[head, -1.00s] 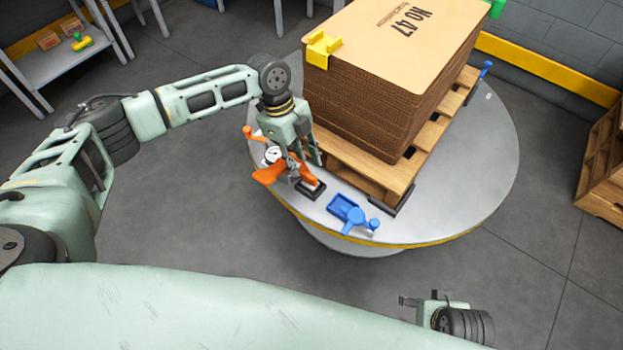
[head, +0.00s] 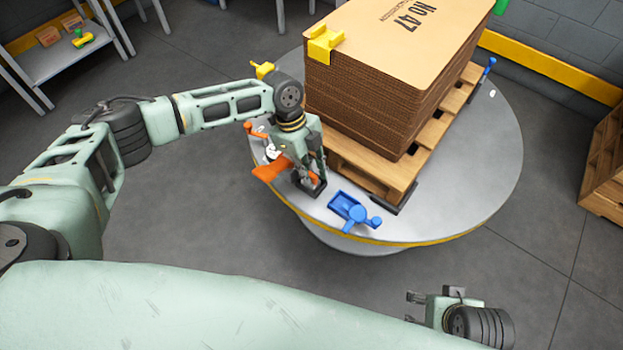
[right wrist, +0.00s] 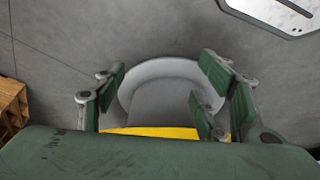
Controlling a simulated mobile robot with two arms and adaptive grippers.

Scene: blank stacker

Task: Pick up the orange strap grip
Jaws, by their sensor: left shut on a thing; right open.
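The orange strap grip (head: 268,172) is at the near left edge of the round grey turntable (head: 470,205). Its flat orange part sticks out to the left of my left gripper (head: 309,180). My left gripper points down from above and is shut on it; the fingers and wrist hide much of the grip. A black block (head: 312,193) sits right below the fingertips. My right gripper (head: 415,308) is open and empty at the lower right, well away from the turntable; its spread fingers also show in the right wrist view (right wrist: 160,100).
A wooden pallet (head: 365,172) with a tall cardboard stack (head: 370,105) stands close behind my left gripper. A blue tool (head: 350,210) lies just to its right. An orange-knobbed piece (head: 252,128) with a white dial is at the left. The floor in front is clear.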

